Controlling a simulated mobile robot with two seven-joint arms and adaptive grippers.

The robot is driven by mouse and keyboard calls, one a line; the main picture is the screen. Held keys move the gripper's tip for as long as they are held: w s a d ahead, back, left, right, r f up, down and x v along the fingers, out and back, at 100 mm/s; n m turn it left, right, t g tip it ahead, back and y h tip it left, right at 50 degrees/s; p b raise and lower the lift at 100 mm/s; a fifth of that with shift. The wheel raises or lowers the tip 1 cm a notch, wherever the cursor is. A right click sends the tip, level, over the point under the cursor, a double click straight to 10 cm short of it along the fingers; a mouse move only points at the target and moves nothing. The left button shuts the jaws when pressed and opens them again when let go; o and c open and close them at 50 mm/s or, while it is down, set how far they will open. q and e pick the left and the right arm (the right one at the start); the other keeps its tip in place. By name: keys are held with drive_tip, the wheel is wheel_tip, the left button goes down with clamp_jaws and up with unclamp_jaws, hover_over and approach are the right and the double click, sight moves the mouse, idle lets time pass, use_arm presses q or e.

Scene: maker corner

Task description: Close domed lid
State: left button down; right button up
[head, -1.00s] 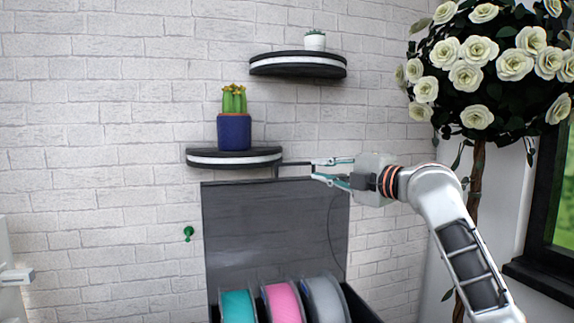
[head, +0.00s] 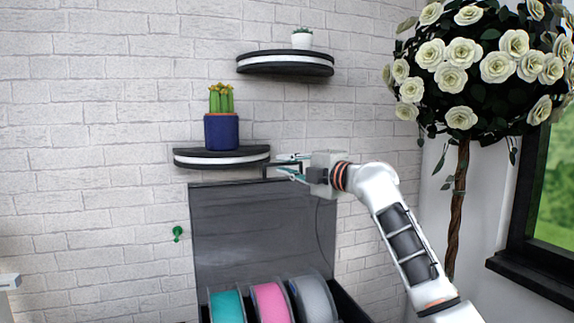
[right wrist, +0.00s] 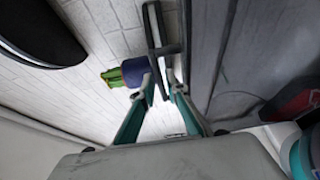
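The lid (head: 240,230) is a dark see-through panel that stands open, upright against the brick wall, behind a dark box (head: 352,306) with several filament spools. My left gripper is out of view.
A dark shelf (head: 220,159) with a blue-potted cactus (head: 221,131) sits close left of my right fingertips. A higher shelf (head: 285,64) holds a small white pot (head: 302,41). A rose tree (head: 460,90) stands at the right. A green knob (head: 178,233) is on the wall.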

clamp_jaws()
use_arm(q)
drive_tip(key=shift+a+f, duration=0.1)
use_arm(e)
drive_tip(key=shift+s, duration=0.1)
